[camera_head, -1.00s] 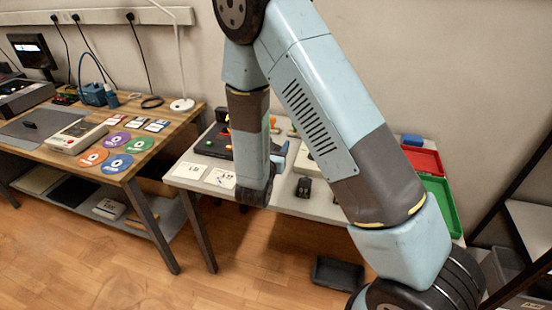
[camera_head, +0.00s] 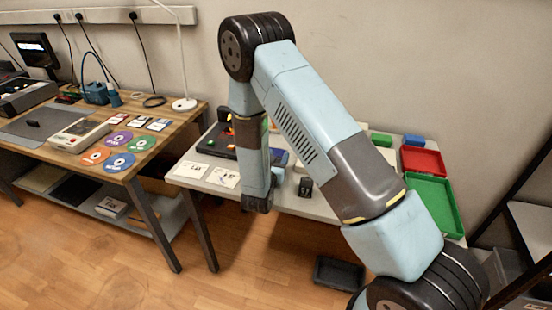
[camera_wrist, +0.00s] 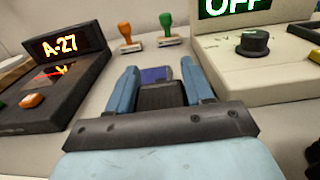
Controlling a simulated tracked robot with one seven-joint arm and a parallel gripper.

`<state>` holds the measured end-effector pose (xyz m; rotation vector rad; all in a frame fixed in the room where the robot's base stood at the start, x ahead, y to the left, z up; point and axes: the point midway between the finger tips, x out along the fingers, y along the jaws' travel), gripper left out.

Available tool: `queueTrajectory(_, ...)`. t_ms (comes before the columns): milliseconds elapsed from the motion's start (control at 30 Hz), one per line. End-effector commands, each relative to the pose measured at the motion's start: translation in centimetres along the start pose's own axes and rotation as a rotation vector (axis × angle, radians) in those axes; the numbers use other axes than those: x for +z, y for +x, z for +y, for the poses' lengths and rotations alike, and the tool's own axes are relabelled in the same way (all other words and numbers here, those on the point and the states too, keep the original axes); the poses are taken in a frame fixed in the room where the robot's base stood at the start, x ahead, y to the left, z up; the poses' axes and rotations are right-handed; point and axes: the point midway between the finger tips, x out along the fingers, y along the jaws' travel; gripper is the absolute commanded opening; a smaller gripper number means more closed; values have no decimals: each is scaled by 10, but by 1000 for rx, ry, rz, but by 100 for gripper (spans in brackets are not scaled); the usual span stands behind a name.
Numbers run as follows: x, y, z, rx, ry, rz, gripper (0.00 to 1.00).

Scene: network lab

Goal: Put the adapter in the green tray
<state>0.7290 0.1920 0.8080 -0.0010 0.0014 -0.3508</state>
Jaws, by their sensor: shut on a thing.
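The adapter (camera_wrist: 162,96) looks like a dark block with a blue-violet far end (camera_wrist: 156,75). It sits between the two blue fingers of my gripper (camera_wrist: 158,68) in the wrist view, and the gripper is shut on it. In the head view my gripper (camera_head: 279,158) is partly hidden behind my forearm, over the middle of the white table, and the adapter cannot be made out there. The green tray (camera_head: 436,178) lies at the right end of the table, well to the right of my gripper. Its visible floor is empty, and my upper arm passes in front of its left side.
A red tray (camera_head: 423,162) lies behind the green one. A black device reading A-27 (camera_wrist: 72,72) and a beige device with a knob (camera_wrist: 255,70) flank my gripper. Two stamps (camera_wrist: 125,36) stand behind. A small black object (camera_head: 305,187) stands near the table's front edge.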

Motion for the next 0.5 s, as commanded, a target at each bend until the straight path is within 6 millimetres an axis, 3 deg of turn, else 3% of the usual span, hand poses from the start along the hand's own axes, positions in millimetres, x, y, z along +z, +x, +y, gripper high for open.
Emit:
queueTrajectory(267,-1,0,1,1,1,-1,15)
queueTrajectory(300,-1,0,1,1,1,0,55)
queueTrajectory(500,-1,0,1,1,1,0,74)
